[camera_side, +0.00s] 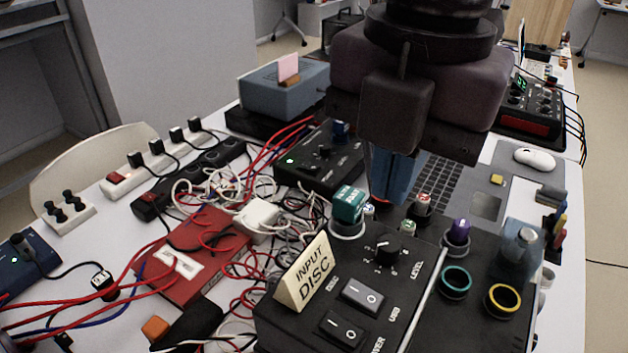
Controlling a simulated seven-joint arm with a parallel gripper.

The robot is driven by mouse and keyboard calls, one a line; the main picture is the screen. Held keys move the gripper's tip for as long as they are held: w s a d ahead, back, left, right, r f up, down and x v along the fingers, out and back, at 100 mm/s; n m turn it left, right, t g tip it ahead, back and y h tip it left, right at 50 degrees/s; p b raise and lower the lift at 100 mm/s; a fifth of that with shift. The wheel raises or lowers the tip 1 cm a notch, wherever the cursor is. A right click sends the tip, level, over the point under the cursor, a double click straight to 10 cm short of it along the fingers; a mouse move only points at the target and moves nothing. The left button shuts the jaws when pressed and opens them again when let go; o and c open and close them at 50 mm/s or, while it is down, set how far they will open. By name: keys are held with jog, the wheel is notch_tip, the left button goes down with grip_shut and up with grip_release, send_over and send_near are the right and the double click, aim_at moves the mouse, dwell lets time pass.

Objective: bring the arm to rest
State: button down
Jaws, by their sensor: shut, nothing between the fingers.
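My gripper (390,200) hangs in the upper middle of the side view, with its blue fingers pointing down. The fingers are shut with nothing between them. Their tips are just behind the back edge of a black control box (400,285), close to a teal block (349,204) and small plugs there. I cannot tell whether the tips touch anything. The box carries a LEVEL knob (388,248), two rocker switches and a sign (305,272) reading INPUT DISC. My wrist hides part of the table behind it.
Tangled red and white cables (255,230) cover the table left of the box, around a red box (195,262). Teal (455,282) and yellow (503,300) rings sit at the right. A laptop (465,185) and white mouse (535,159) lie behind. A blue-grey box (285,92) stands back left.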

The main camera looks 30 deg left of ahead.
jog(key=s+a+m+t, duration=0.1)
jog(key=s+a+m, duration=0.3)
jog(key=a+m, duration=0.8)
jog(key=s+a+f+m+t, duration=0.1)
jog(key=s+a+m, duration=0.4)
jog(key=a+m, duration=0.7)
jog(key=s+a+m+t, duration=0.3)
jog(key=s+a+m, duration=0.2)
jog(key=a+m, duration=0.7)
jog(key=shift+s+a+f+h, duration=0.15)
jog(key=shift+a+f+h, duration=0.2)
jog(key=shift+a, duration=0.7)
